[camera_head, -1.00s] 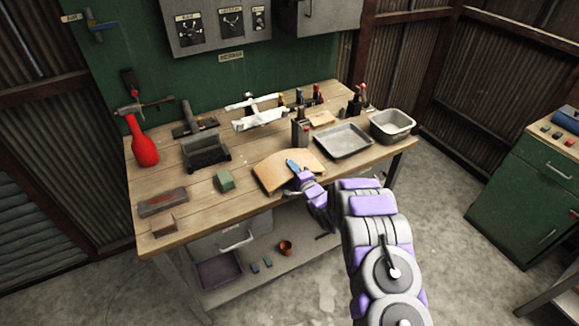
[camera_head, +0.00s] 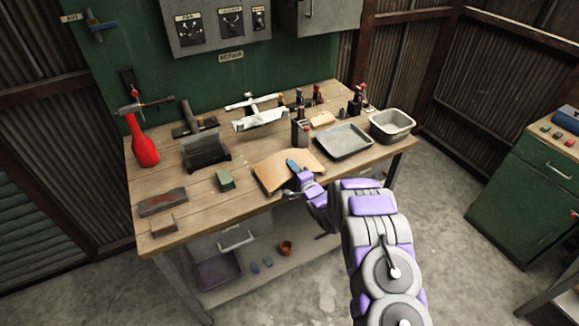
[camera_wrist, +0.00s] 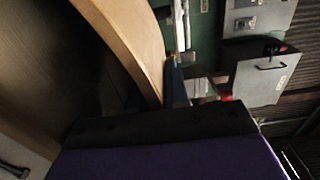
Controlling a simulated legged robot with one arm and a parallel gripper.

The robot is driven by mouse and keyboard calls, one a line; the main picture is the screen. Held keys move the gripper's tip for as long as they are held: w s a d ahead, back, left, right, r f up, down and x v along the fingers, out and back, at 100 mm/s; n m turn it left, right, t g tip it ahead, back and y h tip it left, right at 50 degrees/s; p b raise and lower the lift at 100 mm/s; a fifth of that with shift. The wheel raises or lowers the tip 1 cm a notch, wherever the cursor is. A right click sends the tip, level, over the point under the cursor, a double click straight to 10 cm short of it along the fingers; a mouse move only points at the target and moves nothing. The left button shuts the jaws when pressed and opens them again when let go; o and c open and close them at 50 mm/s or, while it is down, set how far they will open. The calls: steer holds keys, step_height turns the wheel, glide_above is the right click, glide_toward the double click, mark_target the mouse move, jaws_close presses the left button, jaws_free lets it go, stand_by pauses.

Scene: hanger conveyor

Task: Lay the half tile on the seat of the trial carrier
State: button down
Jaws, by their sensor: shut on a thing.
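The half tile (camera_head: 280,173) is a tan, curved piece at the front edge of the workbench. My gripper (camera_head: 294,167) is at its right front side, with a blue finger lying over it, and is shut on it. In the wrist view the tile (camera_wrist: 135,40) shows as a curved tan edge beside a blue finger (camera_wrist: 175,83); the other finger is mostly hidden. I cannot tell whether the tile touches the bench. A white frame (camera_head: 262,121), which looks like the trial carrier, stands behind the tile at the back of the bench.
A grey tray (camera_head: 344,141) and a metal basin (camera_head: 391,125) stand right of the tile on the bench (camera_head: 205,200). A green block (camera_head: 225,180), a dark holder (camera_head: 205,152) and a red bottle (camera_head: 143,143) are to the left. A small post (camera_head: 300,131) stands right of the white frame.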

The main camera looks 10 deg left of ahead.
steer(key=shift+r, duration=0.1)
steer(key=shift+r+p, duration=1.3)
steer(key=shift+r, duration=1.25)
